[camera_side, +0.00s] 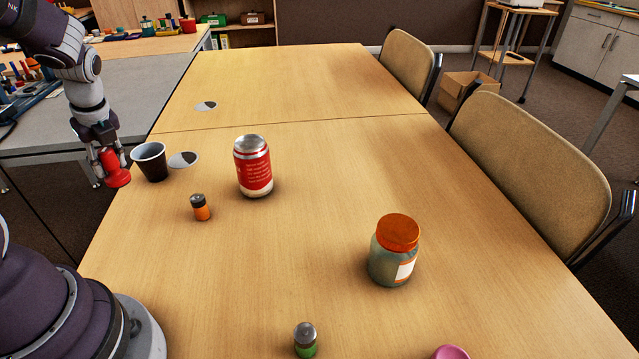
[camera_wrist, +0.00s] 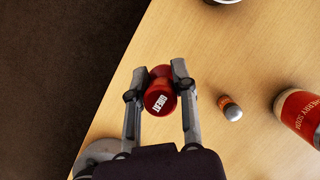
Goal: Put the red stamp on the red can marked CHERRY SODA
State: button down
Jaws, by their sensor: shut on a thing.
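The red can (camera_side: 254,172) stands upright on the table, right of my gripper, with a silver top. In the wrist view the can (camera_wrist: 300,115) shows at the right edge, with "CHERRY SODA" lettering. My gripper is apart from the can.
A dark cup (camera_side: 150,162) stands between my gripper and the can. An orange battery-like piece (camera_side: 201,208) stands in front of the can. A jar with an orange lid (camera_side: 395,262), a green-based piece (camera_side: 305,341) and a pink thing (camera_side: 451,353) are nearer. The table's middle is clear.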

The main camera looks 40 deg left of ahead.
jog(key=w+d+r+m+t+h, duration=0.1)
jog(key=w+d+r+m+t, duration=0.2)
jog(key=d, duration=0.4)
jog(key=w+d+r+m, duration=0.2)
jog(key=d+r+m, duration=0.2)
jog(key=d+m, duration=0.3)
jog(key=n, duration=0.1)
send_over(250, 135)
jog(key=s+d, duration=0.1)
jog(key=shift+s+f, duration=0.15)
jog(key=shift+f, duration=2.35)
jog(key=shift+f, duration=0.15)
jog(key=c, duration=0.9)
grip_release()
